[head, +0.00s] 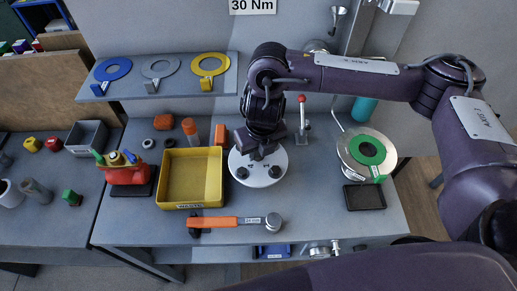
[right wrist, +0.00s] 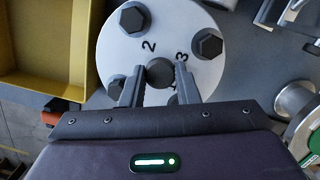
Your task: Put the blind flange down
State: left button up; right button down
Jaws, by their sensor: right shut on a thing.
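The blind flange (head: 270,177) is a round white plate with dark hex bolts and printed numbers, to the right of the yellow tray in the head view. It also shows in the right wrist view (right wrist: 122,52). My right gripper (head: 258,152) is above it, and in the right wrist view its two fingers (right wrist: 160,78) are shut on the dark knob (right wrist: 160,72) at the plate's middle. The plate looks about level, at or just over the bench; I cannot tell whether it touches. The arm and fingers hide part of it. My left gripper is not in view.
The yellow tray (head: 163,203) stands close left of the flange. An orange-handled tool (head: 235,222) lies in front. A pipe end with a green ring (head: 366,149) and a black tray (head: 364,198) are to the right. Bare bench lies between flange and black tray.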

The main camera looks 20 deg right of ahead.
aim_at(261, 166)
jog(key=c, duration=1.1)
grip_release()
jog(key=shift+f, duration=0.1)
jog(key=shift+r, duration=0.3)
notch_tip(261, 166, up, 12)
jog(key=s+p, duration=0.1)
jog(key=s, duration=0.1)
jog(key=shift+f+p, duration=0.2)
jog(key=shift+p, duration=0.2)
jog(key=shift+f, duration=0.1)
